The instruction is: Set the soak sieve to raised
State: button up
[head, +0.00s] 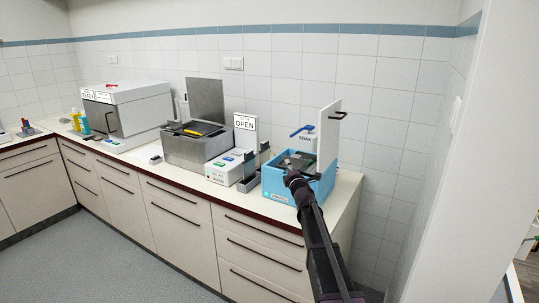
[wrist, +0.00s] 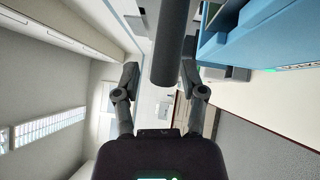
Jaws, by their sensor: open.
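The blue soak box (head: 279,184) stands at the right end of the counter with its white lid (head: 328,135) upright. A dark grey sieve part (head: 297,160) shows inside it; its height setting cannot be read. My gripper (head: 291,178) is at the box's front rim and hides part of it. In the wrist view my open gripper (wrist: 160,78) has a dark round bar (wrist: 172,45) between its fingers, nearer the right one. The bar looks like a handle; contact is not clear. The blue box also shows at the upper right of the wrist view (wrist: 260,38).
A SOAK sign (head: 305,135) stands behind the box. To its left are a white control unit (head: 225,168) with coloured buttons, an OPEN sign (head: 245,122) and a steel fryer-like box (head: 190,150) with raised lid. A wall closes off the right side.

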jog(key=shift+s+d+m+g+h, duration=0.15)
jog(key=shift+s+m+g+h, duration=0.15)
jog(key=shift+s+h, duration=0.25)
jog(key=s+d+f+m+g+h+p, duration=0.1)
jog(key=s+d+f+m+g+h, duration=0.2)
jog(key=s+f+m+g, duration=0.55)
jog(key=s+d+f+m+g+h+p, duration=0.25)
jog(key=s+m, duration=0.35)
jog(key=s, duration=0.7)
jog(key=s+a+f+m+g+y, duration=0.1)
jog(key=s+a+f+m+g, duration=0.1)
jog(key=s, duration=0.5)
jog(key=s+a+f+m+g+y, duration=0.1)
jog(key=s+a+f+m+g, duration=0.1)
jog(key=s, duration=0.6)
jog(key=s+a+f+m+g+y, duration=0.1)
jog(key=s+a+f+m+g, duration=0.1)
jog(key=s, duration=0.6)
jog(key=shift+a+f+g+y, duration=0.2)
jog(key=shift+g+y, duration=0.1)
jog(key=shift+g, duration=0.6)
jog(key=shift+w+d, duration=0.1)
